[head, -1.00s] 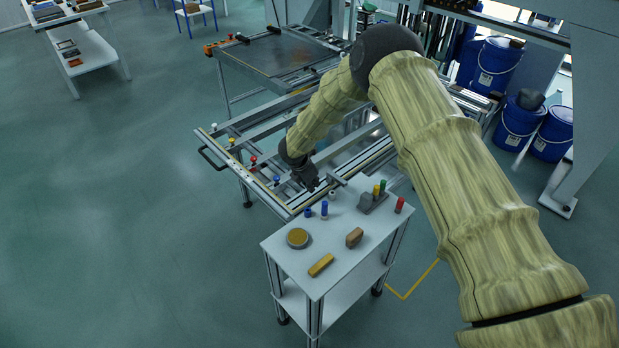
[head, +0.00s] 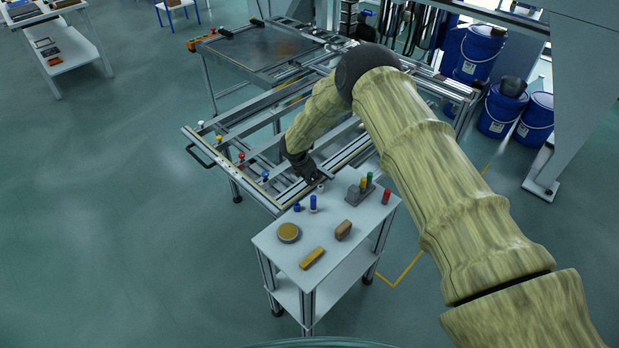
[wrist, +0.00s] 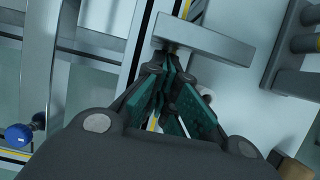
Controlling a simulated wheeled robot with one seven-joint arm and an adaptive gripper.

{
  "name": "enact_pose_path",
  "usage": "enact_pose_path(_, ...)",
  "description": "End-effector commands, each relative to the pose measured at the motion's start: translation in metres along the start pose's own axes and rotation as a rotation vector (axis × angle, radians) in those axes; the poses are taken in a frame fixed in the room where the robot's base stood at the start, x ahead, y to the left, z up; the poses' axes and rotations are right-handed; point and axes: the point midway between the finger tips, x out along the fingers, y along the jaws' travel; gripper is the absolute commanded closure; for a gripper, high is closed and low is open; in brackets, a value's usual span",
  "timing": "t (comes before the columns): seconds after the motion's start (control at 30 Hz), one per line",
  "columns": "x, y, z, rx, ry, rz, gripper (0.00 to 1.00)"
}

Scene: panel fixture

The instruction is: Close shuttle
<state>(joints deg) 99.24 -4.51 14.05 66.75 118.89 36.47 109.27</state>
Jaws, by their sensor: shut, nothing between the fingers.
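The shuttle fixture is a long aluminium rail frame (head: 187,133) with a black handle (head: 199,158) at its left end. Which part of the frame is the shuttle itself I cannot tell. My gripper (head: 314,181) points down at the frame's near right end, beside the small white table. In the wrist view my gripper (wrist: 160,80) has its green-padded fingers together with nothing between them. A grey bar (wrist: 205,40) crosses just beyond the fingertips. Whether they touch it I cannot tell. My arm hides part of the frame.
The white table (head: 275,245) holds a round tin (head: 288,232), a yellow block (head: 312,258), a brown block (head: 343,230) and several coloured pegs, close to my gripper. Coloured knobs line the frame's left end. Blue drums (head: 479,52) stand at the back right.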

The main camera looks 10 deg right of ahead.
Motion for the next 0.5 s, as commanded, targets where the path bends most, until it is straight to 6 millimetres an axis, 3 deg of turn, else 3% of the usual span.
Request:
enact_pose_path(0.27, 0.009, -0.001, 0.013, 0.005, 0.000, 0.000, 1.00)
enact_pose_path(0.5, 0.030, -0.002, 0.056, 0.009, -0.003, 0.000, 1.00)
